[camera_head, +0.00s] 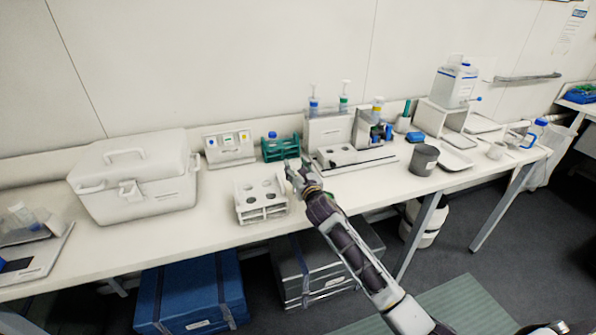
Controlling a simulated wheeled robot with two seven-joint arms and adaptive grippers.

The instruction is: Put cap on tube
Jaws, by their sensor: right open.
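My right gripper (290,168) is open over the bench, between a white rack and a green rack. The white rack (262,213) stands near the bench's front edge and has round holes in its top. The green rack (290,147) stands behind the gripper, and a blue-capped item (271,136) stands at it. I cannot tell for sure which item is the task's tube, and I cannot make out a loose cap. The gripper's fingers look empty. My left gripper is not in view.
A large white cooler box (135,185) stands to the left on the bench. A white stand with pipettes (330,130) is at the back. A grey cup (424,160) stands to the right. Clear bench lies in front of the stand and left of the cup.

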